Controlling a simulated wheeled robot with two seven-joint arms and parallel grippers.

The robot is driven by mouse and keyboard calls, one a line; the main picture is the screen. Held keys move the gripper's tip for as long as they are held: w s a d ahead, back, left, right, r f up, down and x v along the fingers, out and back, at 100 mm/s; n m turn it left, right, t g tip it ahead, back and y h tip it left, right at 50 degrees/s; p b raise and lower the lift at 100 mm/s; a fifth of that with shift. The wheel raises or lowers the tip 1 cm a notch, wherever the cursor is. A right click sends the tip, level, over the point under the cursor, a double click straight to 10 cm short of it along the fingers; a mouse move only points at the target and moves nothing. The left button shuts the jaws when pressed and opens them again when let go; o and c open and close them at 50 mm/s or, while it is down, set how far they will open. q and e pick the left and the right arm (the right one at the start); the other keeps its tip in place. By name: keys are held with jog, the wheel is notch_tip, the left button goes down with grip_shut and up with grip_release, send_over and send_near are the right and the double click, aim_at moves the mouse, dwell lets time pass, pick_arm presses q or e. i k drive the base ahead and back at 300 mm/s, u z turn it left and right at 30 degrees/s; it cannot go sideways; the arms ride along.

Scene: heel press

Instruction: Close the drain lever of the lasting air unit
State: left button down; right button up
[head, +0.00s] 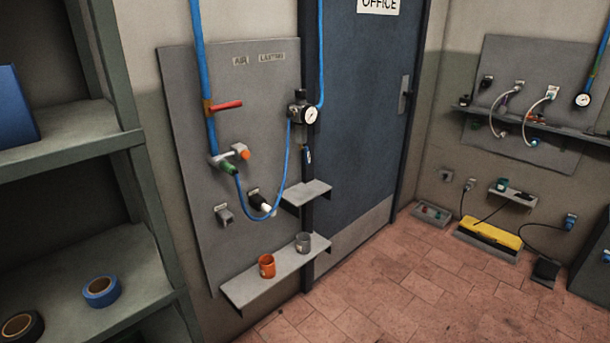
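The lasting air unit is on a grey wall panel (190,110) labelled "AIR" and "LASTING". Its filter regulator (298,108) has a round white gauge (310,115) and sits at the panel's right edge by the door. Below its bowl hangs a small blue and white part (308,156), possibly the drain lever; it is too small to tell its position. A red lever (227,105) sticks out to the right, roughly level, from the vertical blue pipe (206,80). Neither of my grippers is in view.
A blue hose (244,200) loops from the green coupling (229,168) up to the regulator. A small shelf (306,193) juts out below the regulator. A lower shelf (250,289) holds an orange cup (266,266) and a grey cup (303,243). Shelving stands at left.

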aim_at(307, 155)
jog(key=z, duration=0.3)
jog(key=i, duration=0.5)
jog(key=z, duration=0.7)
jog(key=i, duration=1.3)
jog(key=u, duration=0.85)
jog(key=i, duration=0.6)
jog(key=u, duration=0.5)
